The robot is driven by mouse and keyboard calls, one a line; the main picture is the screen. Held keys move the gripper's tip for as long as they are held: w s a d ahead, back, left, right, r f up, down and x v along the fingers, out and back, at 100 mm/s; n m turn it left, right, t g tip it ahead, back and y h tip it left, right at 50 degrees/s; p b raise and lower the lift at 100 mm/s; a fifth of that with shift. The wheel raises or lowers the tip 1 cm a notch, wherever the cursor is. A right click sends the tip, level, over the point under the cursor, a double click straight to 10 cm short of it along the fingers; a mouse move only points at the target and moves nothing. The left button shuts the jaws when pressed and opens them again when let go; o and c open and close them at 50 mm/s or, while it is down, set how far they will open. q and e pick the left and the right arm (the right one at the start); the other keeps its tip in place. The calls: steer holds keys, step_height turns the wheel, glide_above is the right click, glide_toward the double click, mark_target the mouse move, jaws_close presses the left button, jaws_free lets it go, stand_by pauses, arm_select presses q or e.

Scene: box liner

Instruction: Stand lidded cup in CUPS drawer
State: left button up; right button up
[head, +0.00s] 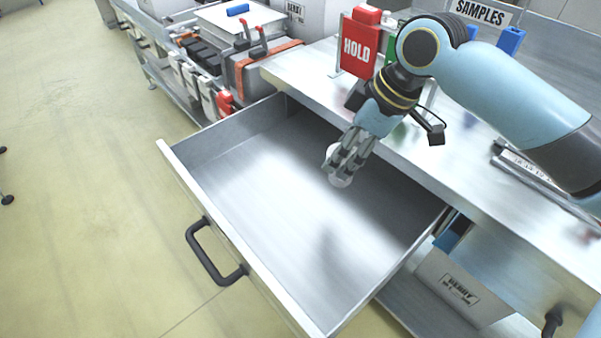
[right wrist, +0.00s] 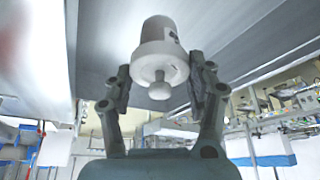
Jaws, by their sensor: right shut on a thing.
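The open drawer (head: 262,190) is a metal tray pulled out from under the bench, and its floor looks empty. My right gripper (head: 345,162) hangs over its inner side, near the bench edge. It is shut on a small white lidded cup (head: 341,180), mostly hidden behind the fingers in the head view. The right wrist view shows the cup (right wrist: 158,38) between the two fingers, its round lid knob towards the camera. The cup seems to be above the drawer floor; the exact gap is unclear. No CUPS label is readable. My left gripper is out of view.
The bench top (head: 310,72) carries a red HOLD block (head: 358,46) beside my right arm and a SAMPLES sign (head: 480,12) at the back. A black handle (head: 212,256) sits on the drawer front. A labelled bin (head: 460,292) stands below the bench.

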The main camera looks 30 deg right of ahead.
steer(key=w+a+f, duration=0.1)
steer(key=a+f, duration=0.2)
steer(key=w+a+f, duration=0.2)
steer(key=f, duration=0.1)
steer(key=w+a+f, duration=0.2)
steer(key=a+f, duration=0.1)
steer(key=shift+w+a, duration=0.25)
steer(key=shift+a, duration=0.05)
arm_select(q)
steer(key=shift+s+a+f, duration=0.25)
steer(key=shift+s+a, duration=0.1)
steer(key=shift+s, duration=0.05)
arm_select(e)
steer(key=shift+f, duration=0.4)
steer(key=o, duration=1.2)
steer(key=shift+f, duration=0.15)
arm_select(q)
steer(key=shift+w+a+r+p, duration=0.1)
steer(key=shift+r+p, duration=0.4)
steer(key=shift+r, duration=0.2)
arm_select(e)
steer(key=v, duration=1.2)
